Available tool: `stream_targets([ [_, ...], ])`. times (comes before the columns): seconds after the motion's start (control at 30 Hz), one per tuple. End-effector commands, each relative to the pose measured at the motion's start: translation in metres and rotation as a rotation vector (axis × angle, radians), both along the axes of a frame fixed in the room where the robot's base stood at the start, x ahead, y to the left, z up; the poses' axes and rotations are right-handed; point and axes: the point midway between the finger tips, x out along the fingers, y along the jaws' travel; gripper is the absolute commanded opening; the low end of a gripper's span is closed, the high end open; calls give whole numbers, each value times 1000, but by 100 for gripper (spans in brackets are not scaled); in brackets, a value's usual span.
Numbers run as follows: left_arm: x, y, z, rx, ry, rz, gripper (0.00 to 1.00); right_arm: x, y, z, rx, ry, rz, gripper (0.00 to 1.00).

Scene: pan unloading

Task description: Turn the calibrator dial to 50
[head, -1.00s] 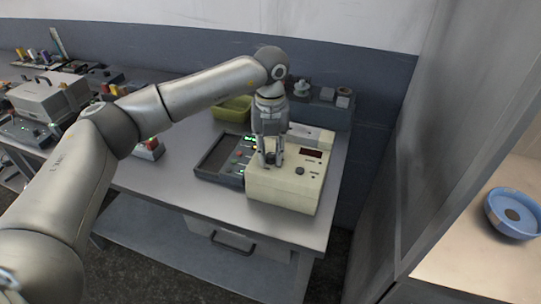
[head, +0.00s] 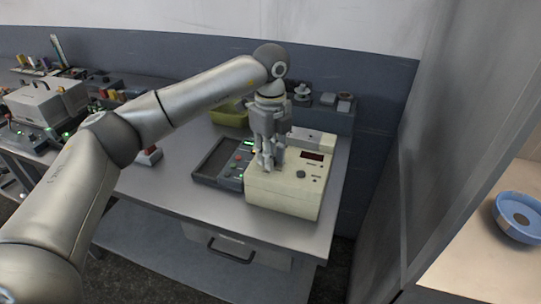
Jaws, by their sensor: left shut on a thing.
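The calibrator (head: 285,197) is a cream box near the right end of the grey bench, with a dark red display (head: 312,156) and a small black knob (head: 300,174) on its top face. My left gripper (head: 268,166) points down onto the left part of that face. Its fingers are shut on the calibrator dial, which they almost fully hide. The dial's setting and the display's digits cannot be read. My right gripper is not in view.
A dark tray-like unit with lit buttons (head: 237,165) stands against the calibrator's left side. A yellow-green bin (head: 229,117) is behind it. A blue bowl (head: 519,216) lies on a wooden surface beyond a grey panel at right. The bench front is clear.

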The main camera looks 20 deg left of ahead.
Motion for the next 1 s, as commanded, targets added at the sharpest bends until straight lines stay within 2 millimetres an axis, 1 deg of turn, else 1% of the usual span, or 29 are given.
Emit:
stream_targets([
  [0.23,1,0,1,0,-3,52,0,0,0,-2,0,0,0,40],
  [0.67,1,0,1,0,-3,59,0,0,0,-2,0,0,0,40],
  [0.7,1,0,1,0,-3,58,28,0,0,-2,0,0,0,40],
  [0.83,1,0,1,0,-2,58,45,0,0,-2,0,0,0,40],
  [0.87,1,0,1,-1,-2,57,46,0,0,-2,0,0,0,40],
  [1.0,0,0,0,0,-1,57,46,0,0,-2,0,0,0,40],
])
